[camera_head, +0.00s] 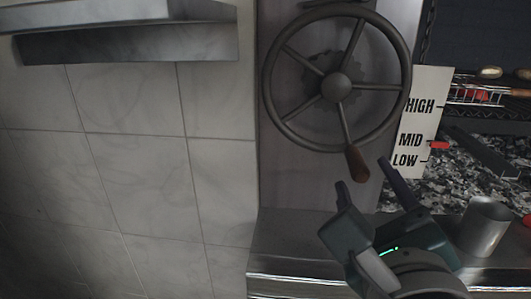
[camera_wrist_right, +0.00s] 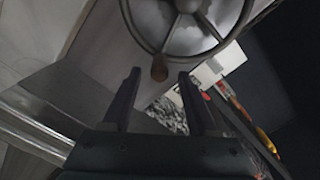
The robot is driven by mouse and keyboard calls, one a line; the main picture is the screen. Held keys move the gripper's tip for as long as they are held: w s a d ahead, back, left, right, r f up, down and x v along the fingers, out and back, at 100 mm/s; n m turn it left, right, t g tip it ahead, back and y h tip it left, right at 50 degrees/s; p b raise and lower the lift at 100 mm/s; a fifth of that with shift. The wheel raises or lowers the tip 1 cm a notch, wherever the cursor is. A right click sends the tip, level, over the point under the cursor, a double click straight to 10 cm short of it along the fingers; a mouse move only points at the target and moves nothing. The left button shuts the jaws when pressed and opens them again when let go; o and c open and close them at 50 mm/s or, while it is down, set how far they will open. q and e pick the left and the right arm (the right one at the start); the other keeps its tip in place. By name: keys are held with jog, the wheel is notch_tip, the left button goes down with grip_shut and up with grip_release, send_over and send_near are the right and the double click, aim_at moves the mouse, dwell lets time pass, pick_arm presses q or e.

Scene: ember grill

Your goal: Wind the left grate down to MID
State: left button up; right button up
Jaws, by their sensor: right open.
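The crank wheel (camera_head: 336,87) is a dark metal wheel with spokes on a grey panel; it also shows in the right wrist view (camera_wrist_right: 187,8). Its brown wooden handle (camera_head: 357,163) hangs at the bottom of the rim and shows in the right wrist view (camera_wrist_right: 159,68). The white height scale (camera_head: 428,110) reads HIGH, MID and LOW. A red pointer (camera_head: 439,145) sits just below the MID mark, above LOW. My right gripper (camera_head: 365,173) is open and empty, with its fingers either side of the handle in the picture; contact is not visible. My left gripper is not in view.
A metal cup (camera_head: 485,227) stands on the steel ledge (camera_head: 290,252) right of my right gripper. A wire basket with food (camera_head: 478,93) is at the upper right. A steel shelf (camera_head: 130,45) juts from the tiled wall at upper left.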

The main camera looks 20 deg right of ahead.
jog(key=v, duration=0.4)
jog(key=shift+s+a, duration=0.2)
jog(key=shift+s, duration=0.1)
dwell(0.5)
